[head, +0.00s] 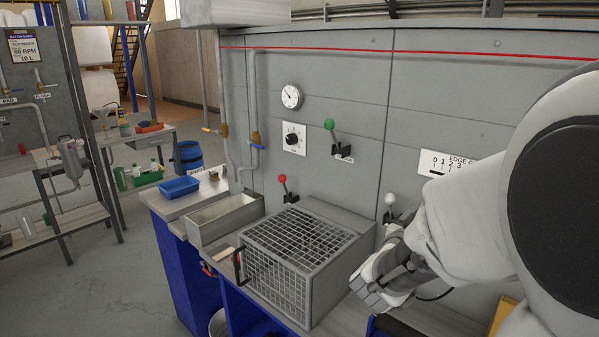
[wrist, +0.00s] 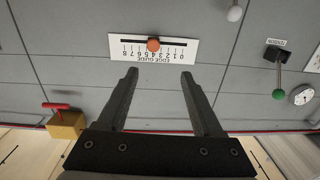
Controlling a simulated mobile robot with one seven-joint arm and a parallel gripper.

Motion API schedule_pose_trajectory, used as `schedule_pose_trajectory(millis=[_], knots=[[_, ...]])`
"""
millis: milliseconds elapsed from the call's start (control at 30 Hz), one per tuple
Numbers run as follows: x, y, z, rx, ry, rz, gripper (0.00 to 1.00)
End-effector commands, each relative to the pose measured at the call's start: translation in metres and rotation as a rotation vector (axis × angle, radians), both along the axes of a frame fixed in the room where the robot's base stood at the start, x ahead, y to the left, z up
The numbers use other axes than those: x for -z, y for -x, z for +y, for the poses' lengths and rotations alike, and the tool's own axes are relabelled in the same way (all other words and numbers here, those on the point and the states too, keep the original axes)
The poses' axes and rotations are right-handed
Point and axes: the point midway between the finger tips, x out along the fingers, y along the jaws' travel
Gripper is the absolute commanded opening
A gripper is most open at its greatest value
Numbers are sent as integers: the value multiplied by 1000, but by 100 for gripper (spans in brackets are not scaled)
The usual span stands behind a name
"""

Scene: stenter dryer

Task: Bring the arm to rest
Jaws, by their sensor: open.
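My gripper (head: 378,283) is at the end of my white arm, which fills the right side of the head view. In the wrist view my gripper (wrist: 160,74) has its two dark fingers spread wide with nothing between them. The fingers point toward the grey machine panel (wrist: 75,75), which appears upside down there. The edge guide scale (wrist: 177,50) with its orange knob (wrist: 153,44) lies just beyond the fingertips in that picture. In the head view the gripper is right of the mesh guard box (head: 300,250), and my arm covers part of the scale (head: 440,160).
Levers with a red knob (head: 282,179), a green knob (head: 329,124) and a white knob (head: 390,199) stick out from the panel. A metal tray (head: 224,220) and a blue bin (head: 179,187) sit on the bench. Open floor lies to the left.

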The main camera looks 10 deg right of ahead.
Motion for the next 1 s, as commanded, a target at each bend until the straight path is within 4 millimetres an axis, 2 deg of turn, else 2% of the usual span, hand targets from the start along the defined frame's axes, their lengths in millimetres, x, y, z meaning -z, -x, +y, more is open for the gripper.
schedule_pose_trajectory(millis=[133,267,467,567,700,833,1000], knots=[[1,-11,21,-132,-104,14,68],[2,-19,54,-298,-213,55,68],[2,-10,108,-531,-337,160,68],[2,3,133,-630,-380,230,68],[6,29,161,-741,-418,351,68],[11,62,179,-811,-434,480,68],[23,112,189,-844,-434,672,68]])
